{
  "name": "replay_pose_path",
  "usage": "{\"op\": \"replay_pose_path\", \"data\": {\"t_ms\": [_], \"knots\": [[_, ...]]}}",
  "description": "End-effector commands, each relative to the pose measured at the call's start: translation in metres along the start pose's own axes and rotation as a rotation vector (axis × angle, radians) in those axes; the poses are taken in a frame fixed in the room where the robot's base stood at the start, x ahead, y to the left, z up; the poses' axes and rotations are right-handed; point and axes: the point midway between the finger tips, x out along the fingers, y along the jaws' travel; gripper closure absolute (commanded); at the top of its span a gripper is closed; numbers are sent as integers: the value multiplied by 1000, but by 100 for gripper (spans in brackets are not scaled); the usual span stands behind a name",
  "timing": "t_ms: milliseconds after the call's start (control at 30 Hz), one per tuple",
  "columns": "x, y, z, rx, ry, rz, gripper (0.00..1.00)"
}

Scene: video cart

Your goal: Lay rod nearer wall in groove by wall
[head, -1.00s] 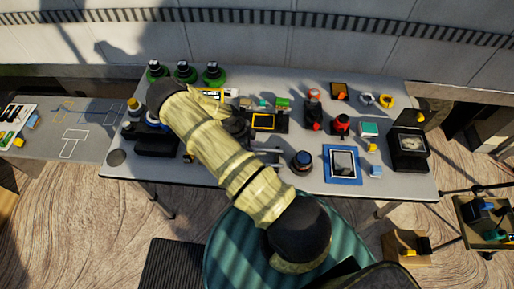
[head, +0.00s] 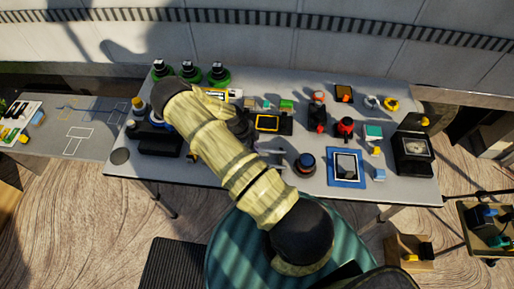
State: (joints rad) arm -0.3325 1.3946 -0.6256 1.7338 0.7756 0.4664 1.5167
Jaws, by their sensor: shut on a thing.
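My yellow-sleeved arm crosses the grey table and hides much of its middle. A dark shape at the arm's right edge looks like my gripper (head: 243,130), mostly covered by the arm. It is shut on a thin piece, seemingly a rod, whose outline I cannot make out. Thin pale grey bars (head: 270,152) show just right of the arm; I cannot tell whether they are rod, finger or fixture. I cannot make out the groove by the wall or a second rod.
Green-based bottles (head: 188,72) stand at the back left. A black block (head: 158,143) lies left of the arm. A round knob (head: 304,165), a blue-framed tablet (head: 346,167), red-and-black parts (head: 317,112) and a black gauge box (head: 413,152) crowd the right.

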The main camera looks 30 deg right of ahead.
Motion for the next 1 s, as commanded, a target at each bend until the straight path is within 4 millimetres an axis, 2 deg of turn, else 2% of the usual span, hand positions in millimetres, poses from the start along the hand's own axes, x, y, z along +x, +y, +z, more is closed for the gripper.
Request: {"op": "replay_pose_path", "data": {"t_ms": [233, 633, 800, 1000], "knots": [[-21, 0, -8, 1, -1, -1, 100], [-81, 0, -33, 1, -1, -1, 100], [-90, 0, -38, 2, 1, 1, 100], [-91, 0, -38, 2, 1, 2, 100]]}}
